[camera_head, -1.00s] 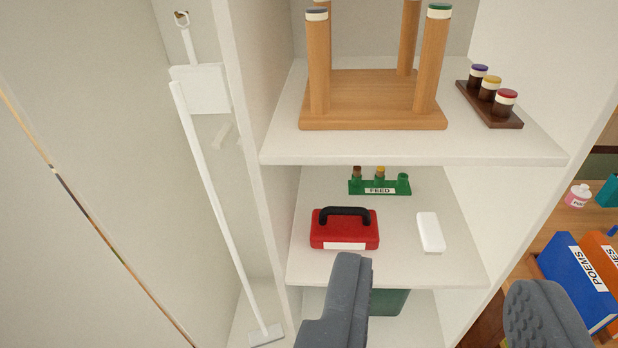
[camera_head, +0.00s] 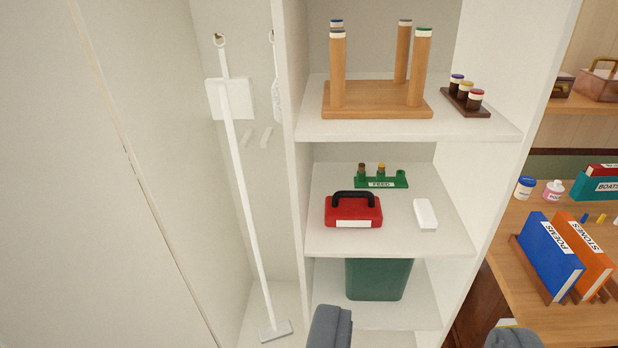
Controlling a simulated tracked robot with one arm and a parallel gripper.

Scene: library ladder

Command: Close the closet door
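The closet (camera_head: 290,230) stands open in front of me, with its shelves and a tall broom section in full view. A large pale panel (camera_head: 75,190) fills the left side of the picture, with a thin brownish line along its edge; it looks like the closet door, swung open. No handle shows on it. My gripper (camera_head: 420,335) is at the bottom edge, its two grey fingers wide apart with nothing between them. It appears in front of the lower shelves, away from the panel. The finger bases are out of the picture.
A white broom (camera_head: 240,180) stands in the left section. Shelves hold a wooden peg stand (camera_head: 378,98), a small jar rack (camera_head: 466,97), a red box (camera_head: 353,210), a white block (camera_head: 425,214) and a green bin (camera_head: 378,280). A wooden desk with books (camera_head: 552,255) is at right.

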